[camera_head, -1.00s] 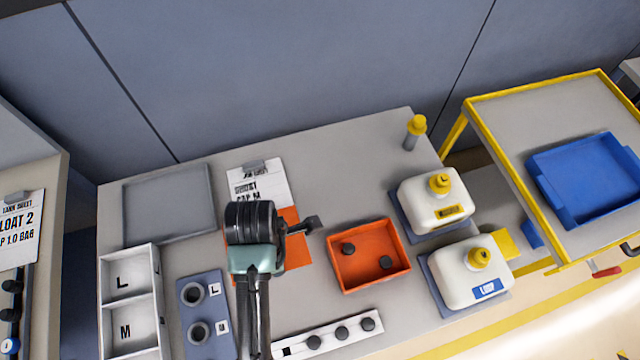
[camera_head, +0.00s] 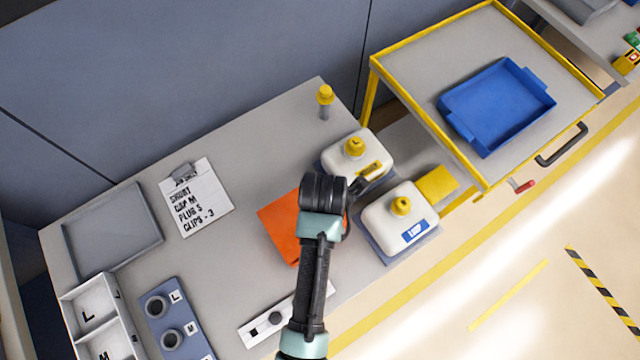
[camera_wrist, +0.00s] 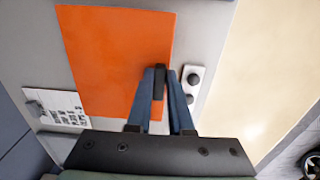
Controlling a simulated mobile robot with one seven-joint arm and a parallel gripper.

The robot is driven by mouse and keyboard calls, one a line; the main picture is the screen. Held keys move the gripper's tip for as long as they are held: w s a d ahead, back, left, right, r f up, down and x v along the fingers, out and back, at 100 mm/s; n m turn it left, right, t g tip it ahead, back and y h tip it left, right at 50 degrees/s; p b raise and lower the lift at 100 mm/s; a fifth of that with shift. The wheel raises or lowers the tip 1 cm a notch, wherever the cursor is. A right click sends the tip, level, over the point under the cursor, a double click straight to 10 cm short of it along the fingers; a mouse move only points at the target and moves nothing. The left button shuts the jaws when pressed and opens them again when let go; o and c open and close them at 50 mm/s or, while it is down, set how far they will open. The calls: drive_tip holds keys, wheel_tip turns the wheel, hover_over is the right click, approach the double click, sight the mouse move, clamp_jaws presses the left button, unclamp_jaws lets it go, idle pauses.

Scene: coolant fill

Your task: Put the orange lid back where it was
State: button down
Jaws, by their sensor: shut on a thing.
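The orange lid (camera_head: 278,222) is a flat orange panel left of the white jugs. It fills much of the wrist view (camera_wrist: 110,55), where its black handle (camera_wrist: 160,82) sits between my fingers. My gripper (camera_wrist: 163,75) is shut on that handle. In the head view my arm hides the gripper and the lid's right part. The open orange tray seen earlier is hidden beneath the lid and my arm. I cannot tell whether the lid rests on it or hangs above it.
Two white jugs (camera_head: 399,222) with yellow caps stand close on the right. A white strip (camera_head: 262,327) with black knobs lies in front. A clipboard sheet (camera_head: 197,200), a grey tray (camera_head: 110,230) and a blue-grey holder (camera_head: 178,325) are left. A blue tray (camera_head: 497,105) sits on the cart.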

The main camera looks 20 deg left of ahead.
wheel_tip(320, 180, down, 6)
drive_tip(key=shift+r, duration=0.25)
drive_tip(key=shift+f, duration=0.15)
drive_tip(key=shift+f, duration=0.5)
drive_tip(key=c, duration=0.8)
unclamp_jaws()
drive_tip(key=shift+r, duration=0.15)
